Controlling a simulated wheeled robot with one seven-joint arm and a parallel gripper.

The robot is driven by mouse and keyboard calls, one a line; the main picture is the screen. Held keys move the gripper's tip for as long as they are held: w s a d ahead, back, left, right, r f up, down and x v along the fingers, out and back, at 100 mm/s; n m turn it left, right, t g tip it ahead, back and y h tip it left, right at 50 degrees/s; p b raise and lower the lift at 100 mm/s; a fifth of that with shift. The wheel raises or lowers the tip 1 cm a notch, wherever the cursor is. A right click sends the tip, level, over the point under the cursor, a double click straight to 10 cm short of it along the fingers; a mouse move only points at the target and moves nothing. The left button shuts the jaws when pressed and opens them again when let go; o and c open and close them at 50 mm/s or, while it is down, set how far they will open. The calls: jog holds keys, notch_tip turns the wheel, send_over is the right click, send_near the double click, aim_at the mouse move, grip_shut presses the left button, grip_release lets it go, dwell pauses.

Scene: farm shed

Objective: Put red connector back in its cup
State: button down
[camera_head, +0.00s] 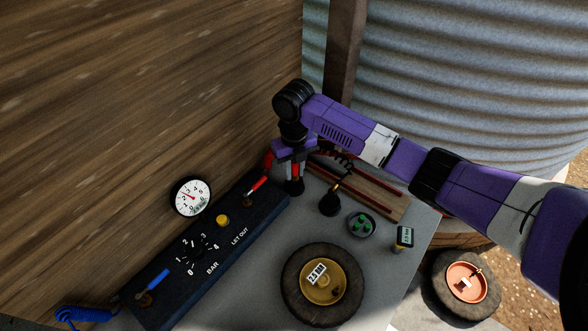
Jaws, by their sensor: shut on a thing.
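My gripper (293,178) points down at the back of the grey table, close to the plank wall. It is shut on the red connector (294,171), of which a small red part shows between the fingers. A small dark cup-like base (295,190) is directly below the fingertips. I cannot tell whether the connector is inside it, touching it or just above it. A red piece, perhaps the connector's hose (268,162), shows left of the gripper. The gripper body hides much of this spot.
A dark control panel (212,262) with red and blue levers runs along the wall.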

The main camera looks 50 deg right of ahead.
jog(key=shift+f+b, duration=0.8)
jog(key=shift+f, duration=0.35)
dwell(0.8)
jog(key=shift+f, duration=0.3)
